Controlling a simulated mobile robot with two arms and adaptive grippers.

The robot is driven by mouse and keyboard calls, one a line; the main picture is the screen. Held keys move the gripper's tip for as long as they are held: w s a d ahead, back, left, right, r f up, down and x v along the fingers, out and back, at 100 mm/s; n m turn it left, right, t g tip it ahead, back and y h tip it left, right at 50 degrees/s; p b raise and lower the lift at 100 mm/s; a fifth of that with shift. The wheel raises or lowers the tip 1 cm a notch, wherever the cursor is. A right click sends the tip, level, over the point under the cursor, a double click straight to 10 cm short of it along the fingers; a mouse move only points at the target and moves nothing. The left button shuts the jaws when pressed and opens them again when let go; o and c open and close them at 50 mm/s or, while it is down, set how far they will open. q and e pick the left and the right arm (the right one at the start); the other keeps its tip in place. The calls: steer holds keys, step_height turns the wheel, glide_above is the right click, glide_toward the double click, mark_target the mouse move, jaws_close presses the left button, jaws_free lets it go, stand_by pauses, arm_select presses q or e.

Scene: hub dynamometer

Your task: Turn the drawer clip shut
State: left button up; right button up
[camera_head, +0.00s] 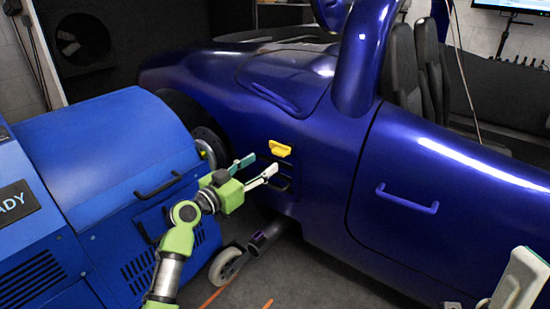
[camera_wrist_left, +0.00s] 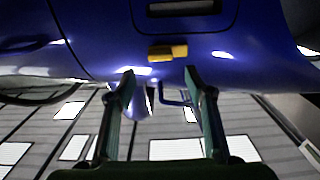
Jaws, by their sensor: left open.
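The drawer clip (camera_head: 280,148) is a small yellow piece on the side of the blue car, above dark slots. It also shows in the left wrist view (camera_wrist_left: 167,52), lying crosswise just beyond the fingertips. My left gripper (camera_head: 264,163) is open and empty, its two fingers pointing at the car just below and left of the clip. In the left wrist view the fingertips (camera_wrist_left: 159,70) stand apart, with the clip ahead between them, not visibly touched. A pale part with a green edge, at the lower right of the head view, seems to belong to my right arm; its jaws cannot be made out.
The blue car (camera_head: 420,180) fills the middle and right, with a door handle (camera_head: 407,199). The blue dynamometer unit (camera_head: 110,150) stands close on the left, with a black handle (camera_head: 158,186). A caster wheel (camera_head: 226,266) is on the floor below my left gripper.

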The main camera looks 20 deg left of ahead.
mark_target(277, 153)
arm_select(q)
steer(key=b+x, duration=0.1)
steer(key=x, duration=0.7)
steer(key=shift+f+b, duration=0.1)
steer(key=shift+b, duration=0.2)
steer(key=c, duration=1.1)
